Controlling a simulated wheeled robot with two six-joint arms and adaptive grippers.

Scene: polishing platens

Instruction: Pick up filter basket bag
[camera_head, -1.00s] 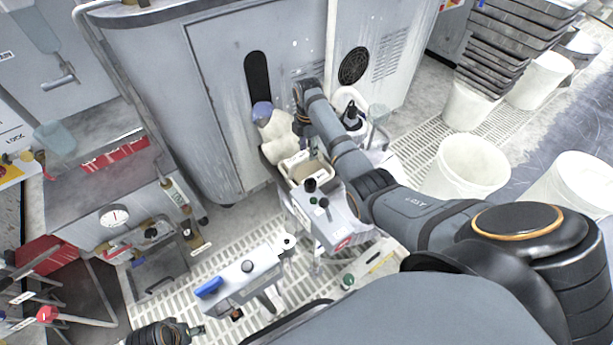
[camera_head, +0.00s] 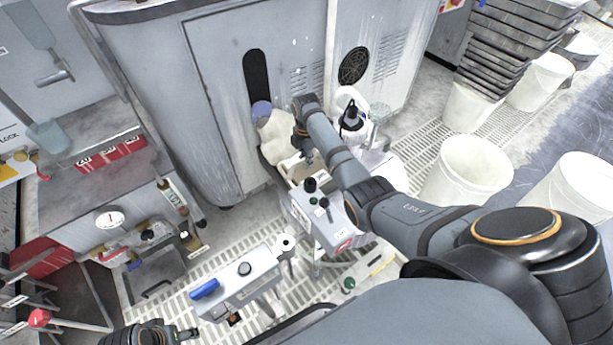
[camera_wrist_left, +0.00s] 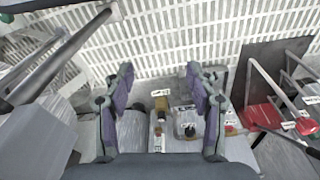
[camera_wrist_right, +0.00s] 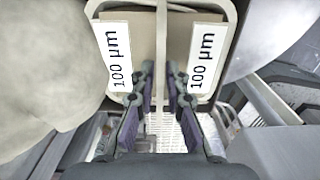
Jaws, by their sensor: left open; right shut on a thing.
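The filter basket bag (camera_head: 293,170) is a pale, cream-rimmed basket beside the tall grey cabinet. In the right wrist view it (camera_wrist_right: 137,20) fills the top middle, with two white "100 µm" labels and a pale strip down its centre. My right gripper (camera_wrist_right: 160,68) is shut on that central strip, its fingertips close on either side. In the head view the right gripper (camera_head: 306,152) is at the basket, and my arm hides part of it. My left gripper (camera_wrist_left: 160,72) is open and empty, far from the basket, above the grated floor; it also shows at the bottom left of the head view (camera_head: 190,334).
A blue-capped cream container (camera_head: 275,130) stands close left of the basket. A grey control box (camera_head: 318,215) is just in front. A white jug-like vessel (camera_head: 352,105) stands to the right. The grey cabinet (camera_head: 225,100) is behind. White buckets (camera_head: 468,165) stand farther right.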

